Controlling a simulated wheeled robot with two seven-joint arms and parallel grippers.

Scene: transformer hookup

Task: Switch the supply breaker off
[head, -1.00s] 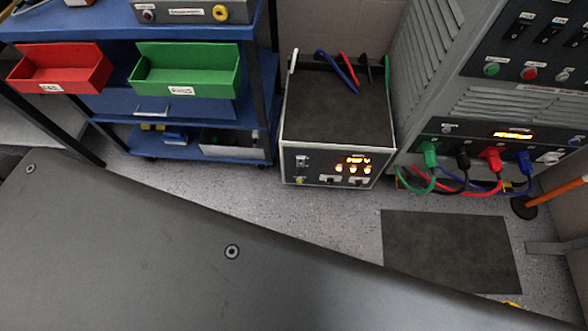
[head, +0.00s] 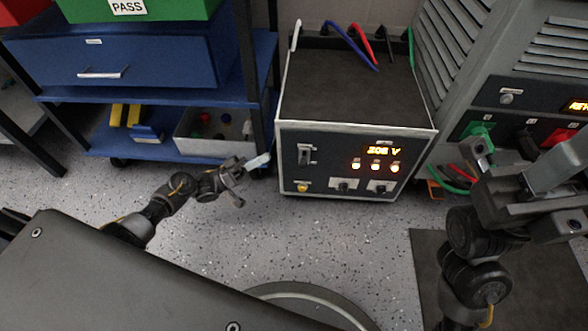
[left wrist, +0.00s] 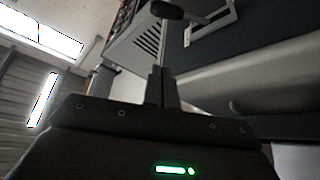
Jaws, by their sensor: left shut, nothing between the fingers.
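The supply unit (head: 357,160) is a box on the floor with a lit amber display and three lit lamps. A small switch in a pale frame, which looks like the supply breaker (head: 306,154), is at the upper left of its front. My left gripper (head: 259,161) is shut and empty, just left of the unit and apart from the switch. In the left wrist view its closed fingers (left wrist: 162,76) point at a dark panel; a black knob (left wrist: 166,10) shows beyond them. My right gripper (head: 530,180) is at the right; its jaw opening is unclear.
A blue shelf cart (head: 150,60) stands at the left, close to my left gripper. A grey cabinet (head: 460,60) with cable plugs stands at the right. A dark mat (head: 425,260) lies on the floor.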

